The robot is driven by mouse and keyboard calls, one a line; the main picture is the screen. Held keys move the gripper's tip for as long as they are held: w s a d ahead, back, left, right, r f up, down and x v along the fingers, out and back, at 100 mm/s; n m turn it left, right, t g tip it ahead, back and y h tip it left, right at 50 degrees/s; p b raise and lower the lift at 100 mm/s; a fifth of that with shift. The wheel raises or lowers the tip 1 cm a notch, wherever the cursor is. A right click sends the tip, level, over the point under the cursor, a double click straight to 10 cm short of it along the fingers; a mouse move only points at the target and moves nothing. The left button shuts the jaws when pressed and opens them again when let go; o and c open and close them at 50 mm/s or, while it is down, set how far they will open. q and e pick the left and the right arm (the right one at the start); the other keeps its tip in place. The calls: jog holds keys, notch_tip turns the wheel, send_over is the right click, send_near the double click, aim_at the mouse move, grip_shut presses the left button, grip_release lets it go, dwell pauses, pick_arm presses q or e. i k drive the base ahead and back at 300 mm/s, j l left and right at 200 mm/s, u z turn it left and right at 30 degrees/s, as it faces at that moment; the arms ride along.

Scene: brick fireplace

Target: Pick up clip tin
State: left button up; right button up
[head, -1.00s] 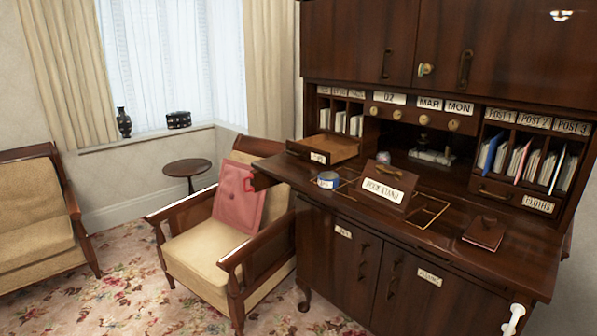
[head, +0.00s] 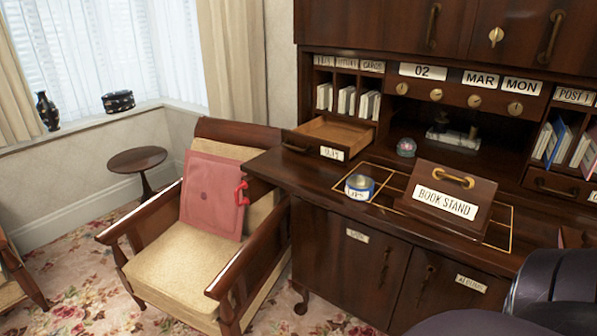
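The clip tin is most likely the small round tin (head: 359,187) with a blue and white side and a label that seems to read "CLIPS". It stands upright on the desk top (head: 312,178), inside a gold outline, left of the book stand. Neither gripper is in the head view. A dark, rounded part of my own body fills the bottom right corner and hides part of the desk there.
The book stand (head: 447,197) is right of the tin. An open drawer (head: 336,133) juts out behind it, and a small round object (head: 406,147) sits near the pigeonholes. An armchair (head: 205,225) with a pink folder (head: 213,193) stands left. Desk around the tin is clear.

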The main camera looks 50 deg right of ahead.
aim_at(360, 187)
jog(key=i+j, duration=0.1)
jog(key=i, duration=1.05)
jog(key=j+z, duration=0.05)
